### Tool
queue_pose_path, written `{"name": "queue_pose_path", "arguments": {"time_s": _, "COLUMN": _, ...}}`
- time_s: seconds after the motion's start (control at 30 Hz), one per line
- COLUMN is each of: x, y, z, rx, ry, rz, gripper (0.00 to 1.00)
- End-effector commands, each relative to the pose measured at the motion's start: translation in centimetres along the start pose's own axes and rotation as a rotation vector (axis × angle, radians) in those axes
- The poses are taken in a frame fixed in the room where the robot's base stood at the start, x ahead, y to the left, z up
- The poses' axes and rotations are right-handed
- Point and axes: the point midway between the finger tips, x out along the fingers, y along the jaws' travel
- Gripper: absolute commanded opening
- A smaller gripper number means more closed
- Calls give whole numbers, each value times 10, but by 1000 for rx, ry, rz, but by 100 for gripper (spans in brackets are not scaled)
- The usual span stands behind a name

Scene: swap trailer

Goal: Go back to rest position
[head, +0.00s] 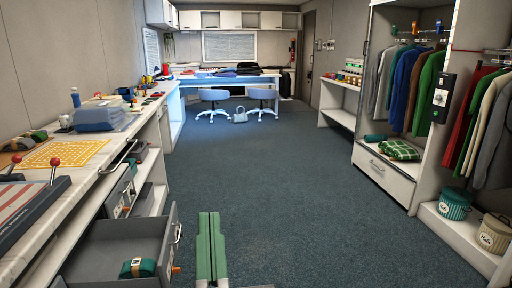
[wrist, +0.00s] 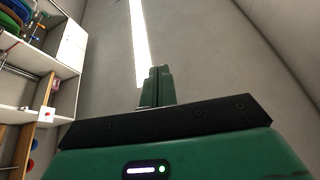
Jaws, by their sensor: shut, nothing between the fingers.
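My gripper (head: 211,248) shows at the bottom middle of the head view as two green fingers side by side, over the carpet and to the right of an open drawer (head: 95,243). The fingers are shut with nothing between them. In the wrist view my gripper (wrist: 156,82) points up toward the ceiling and a bright light strip, its green fingers together. Nothing touches the fingertips in either view.
A long counter (head: 139,118) runs along the left, with drawers pulled out below. The open drawer holds a green rolled item (head: 139,268). A wardrobe with hanging clothes (head: 405,80) stands at right. The carpet (head: 270,165) between is clear.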

Motion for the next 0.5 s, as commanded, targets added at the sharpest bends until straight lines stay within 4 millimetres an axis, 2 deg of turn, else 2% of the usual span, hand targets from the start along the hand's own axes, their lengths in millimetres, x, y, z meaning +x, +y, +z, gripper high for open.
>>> {"name": "queue_pose_path", "arguments": {"time_s": 0.03, "x": -15, "y": 19, "z": -40, "rx": -105, "ry": 71, "rz": 71, "gripper": 0}}
{"name": "queue_pose_path", "arguments": {"time_s": 0.1, "x": -42, "y": 43, "z": -93, "rx": -258, "ry": 160, "rz": 189, "gripper": 0}}
{"name": "queue_pose_path", "arguments": {"time_s": 0.13, "x": -26, "y": 39, "z": -124, "rx": -266, "ry": 159, "rz": 194, "gripper": 0}}
{"name": "queue_pose_path", "arguments": {"time_s": 0.2, "x": 0, "y": 31, "z": -164, "rx": -253, "ry": 148, "rz": 184, "gripper": 0}}
{"name": "queue_pose_path", "arguments": {"time_s": 0.5, "x": 73, "y": 10, "z": -302, "rx": -238, "ry": 145, "rz": 176, "gripper": 0}}
